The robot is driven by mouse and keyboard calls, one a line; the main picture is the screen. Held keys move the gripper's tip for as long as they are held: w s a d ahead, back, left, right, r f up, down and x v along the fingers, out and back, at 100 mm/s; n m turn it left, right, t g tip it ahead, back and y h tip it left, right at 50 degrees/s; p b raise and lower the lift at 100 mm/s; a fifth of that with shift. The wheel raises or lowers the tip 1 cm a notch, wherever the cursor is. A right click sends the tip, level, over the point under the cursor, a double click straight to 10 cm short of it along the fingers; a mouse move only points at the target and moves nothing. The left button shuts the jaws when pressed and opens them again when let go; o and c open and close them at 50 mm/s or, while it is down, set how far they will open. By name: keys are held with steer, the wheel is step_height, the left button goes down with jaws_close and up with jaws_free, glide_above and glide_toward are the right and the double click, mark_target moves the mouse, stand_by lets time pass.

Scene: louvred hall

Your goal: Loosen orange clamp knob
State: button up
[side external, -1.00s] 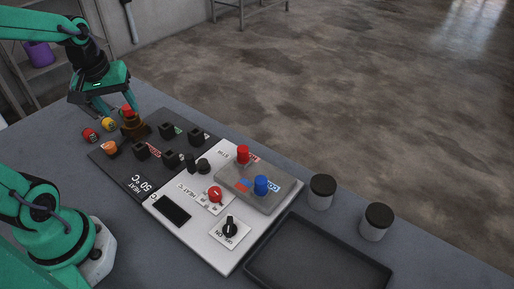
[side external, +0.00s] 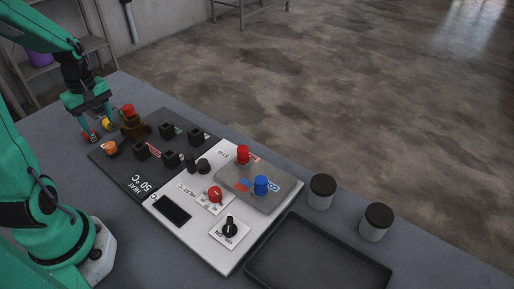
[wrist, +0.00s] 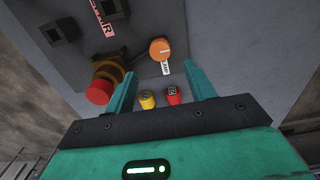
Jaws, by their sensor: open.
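The orange clamp knob (side external: 111,147) sits at the left edge of the dark heater plate (side external: 124,172). In the wrist view the orange knob (wrist: 160,49) shows a pale line across its face and a small white label beside it. My gripper (side external: 99,133) is open, its fingers pointing down around the yellow-capped vial (side external: 107,124) and the red-capped vial (side external: 92,137). In the wrist view the knob is ahead of my spread fingers (wrist: 163,87), apart from them. The yellow cap (wrist: 146,100) and red cap (wrist: 173,95) show between the fingers.
Several black square blocks (side external: 166,129) stand on the dark plate. A white control panel (side external: 185,232), a grey tray (side external: 318,222) and two black-lidded jars (side external: 322,186) lie farther right.

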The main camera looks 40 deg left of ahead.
mark_target(109, 145)
steer(key=shift+f, duration=4.9)
jaws_close()
